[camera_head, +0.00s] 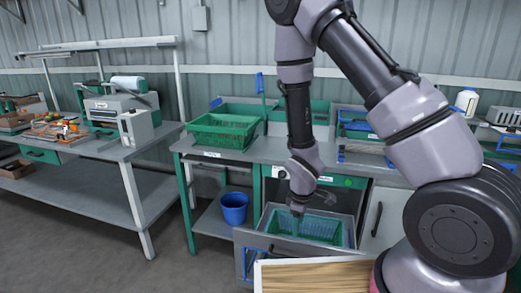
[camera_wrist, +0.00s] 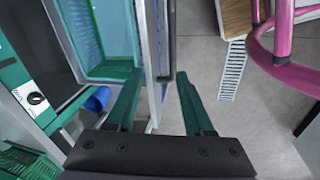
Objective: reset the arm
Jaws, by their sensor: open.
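My arm reaches from the right of the head view down to an open drawer (camera_head: 283,245) under the workbench. My gripper (camera_head: 297,212) points down over the drawer. In the wrist view my gripper (camera_wrist: 158,88) is open, its two green fingers apart with nothing held between them. The drawer's front panel (camera_wrist: 148,45) and its dark bar handle (camera_wrist: 167,40) show ahead of the gap between the fingers. I cannot tell the height of the fingertips above the handle. A green crate (camera_wrist: 112,72) lies inside the drawer.
A green crate (camera_head: 221,130) stands on the workbench (camera_head: 262,151), with a blue bucket (camera_head: 234,207) below. A side table (camera_head: 93,150) with a machine stands at the left. A wooden-topped surface (camera_head: 315,276) is at the front. The grey floor at left is clear.

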